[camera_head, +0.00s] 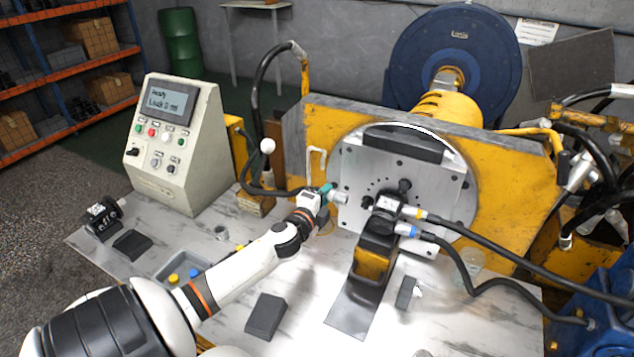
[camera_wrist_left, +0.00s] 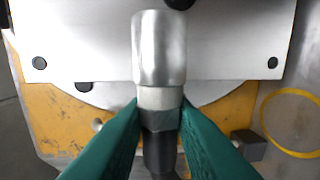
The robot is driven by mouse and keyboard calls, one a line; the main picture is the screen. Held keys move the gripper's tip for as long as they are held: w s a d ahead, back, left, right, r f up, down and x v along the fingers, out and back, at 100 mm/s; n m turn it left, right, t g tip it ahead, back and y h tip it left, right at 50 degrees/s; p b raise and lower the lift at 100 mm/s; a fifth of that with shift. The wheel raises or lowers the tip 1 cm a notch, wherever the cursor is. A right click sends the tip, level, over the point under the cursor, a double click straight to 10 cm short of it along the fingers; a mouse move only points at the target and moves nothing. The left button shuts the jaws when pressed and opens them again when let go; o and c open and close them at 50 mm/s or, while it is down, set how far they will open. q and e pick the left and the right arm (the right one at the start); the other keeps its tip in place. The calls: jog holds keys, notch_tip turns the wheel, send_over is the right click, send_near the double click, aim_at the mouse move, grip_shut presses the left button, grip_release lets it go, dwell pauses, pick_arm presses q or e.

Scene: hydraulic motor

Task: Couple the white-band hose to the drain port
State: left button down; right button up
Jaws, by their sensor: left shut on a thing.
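The white-band hose ends in a silver coupling (camera_wrist_left: 160,50) with a whitish band (camera_wrist_left: 160,98) below it. Its black end continues between my green fingers in the left wrist view. My left gripper (camera_head: 326,192) is shut on this hose end, and the coupling (camera_head: 339,197) points right, toward the motor. The motor (camera_head: 383,222) stands in front of the grey plate, with the yellow-band hose (camera_head: 420,214) and blue-band hose (camera_head: 405,230) at its right side. The coupling appears apart from the motor. I cannot make out the drain port clearly. My right gripper is not in view.
The grey plate (camera_head: 352,176) stands close behind the coupling. A control box (camera_head: 160,150) stands at the left. A grey tray (camera_head: 170,266) and dark blocks (camera_head: 266,316) lie on the marbled table (camera_head: 310,300). Black hoses cross at the right.

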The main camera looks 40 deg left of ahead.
aim_at(343, 203)
pick_arm(q)
jog(key=shift+w+d, duration=0.2)
jog(key=shift+d, duration=0.6)
jog(key=shift+w+d, duration=0.25)
jog(key=shift+d, duration=0.55)
jog(key=shift+w+d, duration=0.2)
jog(key=shift+d, duration=0.6)
jog(key=shift+w+d+p, duration=0.1)
jog(key=shift+d+p, duration=0.15)
jog(key=shift+p, duration=0.2)
jog(key=shift+w+d, duration=0.2)
jog(key=shift+d, duration=0.45)
jog(key=c, duration=1.1)
grip_release()
jog(key=shift+c, duration=0.2)
jog(key=shift+s+d, duration=0.1)
jog(key=shift+s, duration=0.05)
